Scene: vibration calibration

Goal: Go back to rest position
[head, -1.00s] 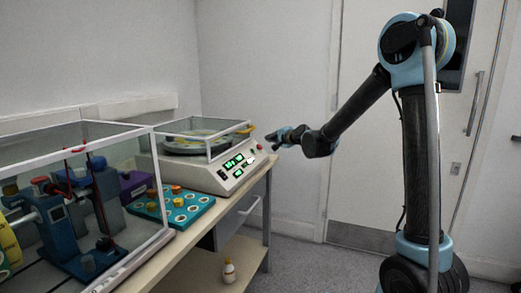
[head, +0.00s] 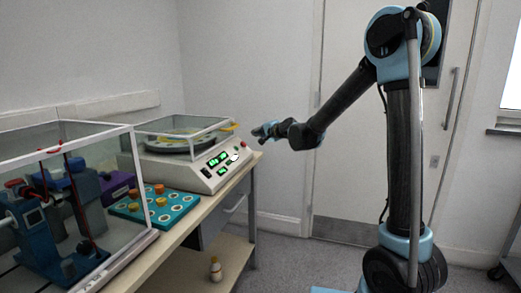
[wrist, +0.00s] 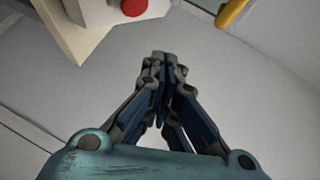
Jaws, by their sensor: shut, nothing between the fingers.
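My gripper (head: 262,132) is held out level at the end of my arm, in the air just beyond the right end of the bench. In the wrist view my gripper (wrist: 160,62) has its fingertips together with nothing between them. The white machine (head: 195,172) with green displays and a clear-walled top stands on the bench to the left of the gripper, apart from it. A red button (wrist: 134,7) on a pale housing and a yellow handle (wrist: 230,12) show at the top of the wrist view.
A teal tray (head: 178,214) with round slots and orange pegs sits on the bench (head: 150,262). A clear case (head: 143,180) with blue devices is at left. A small bottle (head: 215,268) stands on the lower shelf. A door (head: 345,190) is behind my arm.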

